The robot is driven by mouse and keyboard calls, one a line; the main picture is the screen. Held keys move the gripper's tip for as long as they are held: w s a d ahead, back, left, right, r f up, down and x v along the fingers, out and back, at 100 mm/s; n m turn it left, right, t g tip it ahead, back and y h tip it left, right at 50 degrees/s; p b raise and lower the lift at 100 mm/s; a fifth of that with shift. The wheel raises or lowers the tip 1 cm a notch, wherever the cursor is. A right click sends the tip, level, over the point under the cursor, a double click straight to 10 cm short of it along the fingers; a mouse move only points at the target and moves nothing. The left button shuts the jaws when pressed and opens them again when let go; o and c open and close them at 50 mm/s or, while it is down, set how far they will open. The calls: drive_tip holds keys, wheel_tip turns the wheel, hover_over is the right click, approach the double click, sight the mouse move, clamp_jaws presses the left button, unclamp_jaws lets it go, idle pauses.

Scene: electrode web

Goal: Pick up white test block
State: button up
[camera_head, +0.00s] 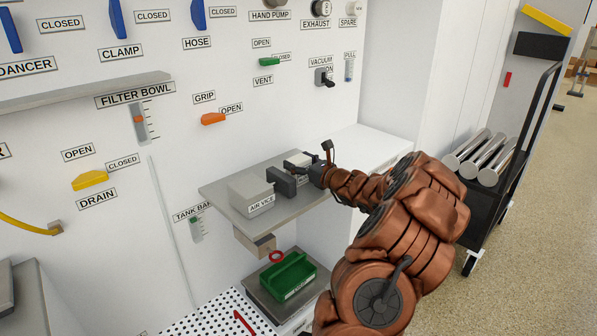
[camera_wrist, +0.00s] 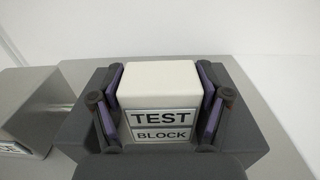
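The white test block (camera_wrist: 160,92) is a pale cube with a label reading TEST BLOCK, seen from close up in the wrist view. My gripper (camera_wrist: 160,72) has a dark finger with a purple pad on each side of the block. The pads are very close to its sides; I cannot tell whether they touch. In the head view my gripper (camera_head: 304,170) is at the grey shelf, just right of the air vice (camera_head: 252,193), and mostly hides the block.
The grey shelf (camera_head: 222,207) juts from a white wall with labelled levers and switches. A green tray (camera_head: 290,277) stands below it. A black cart (camera_head: 490,195) with several metal cylinders is at the right. The white ledge (camera_head: 375,145) right of the shelf is clear.

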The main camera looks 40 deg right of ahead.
drive_tip(key=c, duration=0.9)
